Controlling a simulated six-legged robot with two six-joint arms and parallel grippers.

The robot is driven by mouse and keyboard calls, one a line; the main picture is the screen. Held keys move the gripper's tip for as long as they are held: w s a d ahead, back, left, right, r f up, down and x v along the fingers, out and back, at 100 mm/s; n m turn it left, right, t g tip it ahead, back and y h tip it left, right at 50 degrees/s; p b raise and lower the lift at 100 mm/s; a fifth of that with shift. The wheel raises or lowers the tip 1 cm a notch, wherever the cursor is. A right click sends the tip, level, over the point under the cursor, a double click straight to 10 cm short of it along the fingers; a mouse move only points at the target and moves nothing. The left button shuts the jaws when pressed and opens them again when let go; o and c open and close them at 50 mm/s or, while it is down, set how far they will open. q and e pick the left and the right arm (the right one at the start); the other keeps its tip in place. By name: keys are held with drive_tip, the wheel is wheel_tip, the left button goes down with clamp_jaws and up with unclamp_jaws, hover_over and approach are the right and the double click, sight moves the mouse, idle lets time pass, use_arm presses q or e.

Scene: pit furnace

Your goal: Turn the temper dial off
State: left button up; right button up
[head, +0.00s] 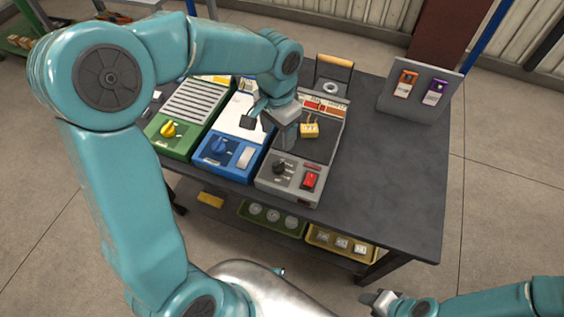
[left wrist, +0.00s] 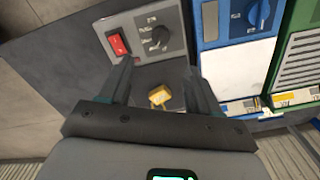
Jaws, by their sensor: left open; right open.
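Three control boxes stand side by side on the dark table (head: 400,190). The grey box (head: 282,184) has a black dial (head: 279,168) and a red switch (head: 310,181). The blue box (head: 215,165) has a blue dial (head: 217,146), and the green box (head: 165,140) a yellow dial (head: 168,129). I cannot read which dial is the temper dial. My left gripper (head: 268,129) is open above the blue and grey boxes. In the left wrist view, the black dial (left wrist: 155,38) lies beyond and between its fingertips (left wrist: 160,66). My right gripper (head: 379,299) is low at the bottom right, away from the table.
A panel (head: 415,108) with orange and purple switches stands at the back right. Green and yellow trays (head: 272,218) are on the lower shelf. The table's right side is clear.

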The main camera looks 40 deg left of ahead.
sight(278, 164)
use_arm(q)
drive_tip(key=f, duration=0.6)
drive_tip(key=f+b, duration=0.1)
drive_tip(key=f, duration=0.5)
drive_tip(key=shift+s+a+f, duration=0.15)
drive_tip(key=shift+a+f, duration=0.05)
drive_tip(key=shift+f, duration=0.7)
drive_tip(key=shift+d, duration=0.1)
drive_tip(key=c, duration=1.1)
drive_tip(key=shift+o, duration=0.3)
drive_tip(key=n+b, duration=0.2)
drive_tip(key=b, duration=0.1)
drive_tip(key=shift+f+n, duration=0.2)
drive_tip(key=shift+n, duration=0.2)
drive_tip(key=n+b, duration=0.3)
drive_tip(key=shift+d+r, duration=0.1)
drive_tip(key=shift+r+n+b, duration=0.15)
drive_tip(key=shift+n+b, duration=0.5)
drive_tip(key=shift+n, duration=0.45)
